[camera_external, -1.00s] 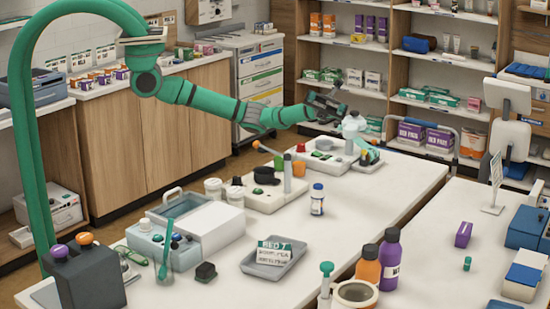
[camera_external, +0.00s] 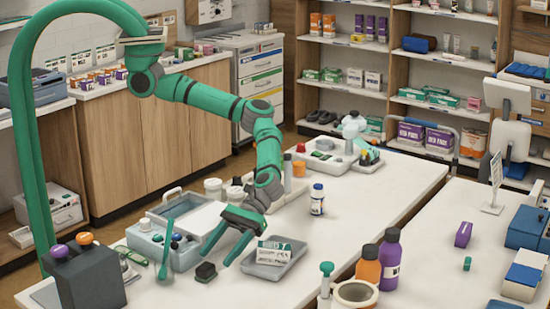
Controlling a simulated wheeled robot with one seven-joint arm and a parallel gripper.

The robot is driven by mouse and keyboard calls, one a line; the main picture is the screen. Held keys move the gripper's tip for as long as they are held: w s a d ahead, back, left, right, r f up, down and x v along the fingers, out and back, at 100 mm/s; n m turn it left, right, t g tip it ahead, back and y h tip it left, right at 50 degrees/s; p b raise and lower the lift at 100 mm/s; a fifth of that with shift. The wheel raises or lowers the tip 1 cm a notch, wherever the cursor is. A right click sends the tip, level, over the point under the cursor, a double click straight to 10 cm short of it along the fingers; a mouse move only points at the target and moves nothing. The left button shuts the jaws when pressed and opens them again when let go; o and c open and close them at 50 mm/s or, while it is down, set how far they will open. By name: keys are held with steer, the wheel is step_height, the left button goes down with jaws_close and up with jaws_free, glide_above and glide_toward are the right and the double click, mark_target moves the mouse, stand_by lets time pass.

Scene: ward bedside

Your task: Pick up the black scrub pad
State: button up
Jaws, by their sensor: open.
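The black scrub pad (camera_external: 206,272) is a small dark block on the white table, between the blue-grey caddy and the grey tray. My gripper (camera_external: 215,260) points down over the table with its two green fingers spread apart and nothing between them. Its fingertips show just above and to the right of the pad in the picture. I cannot tell the exact height of the fingertips or whether one touches the pad.
The grey tray (camera_external: 259,270) with a white and green pack (camera_external: 274,252) lies close right of my fingers. The caddy (camera_external: 163,251) stands close left. A white bottle with a blue cap (camera_external: 317,200) stands farther back. Bare table lies in front of the pad.

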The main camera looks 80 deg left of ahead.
mark_target(210, 263)
steer(key=shift+x, duration=3.3)
steer(key=shift+s, duration=0.1)
steer(key=c, duration=1.2)
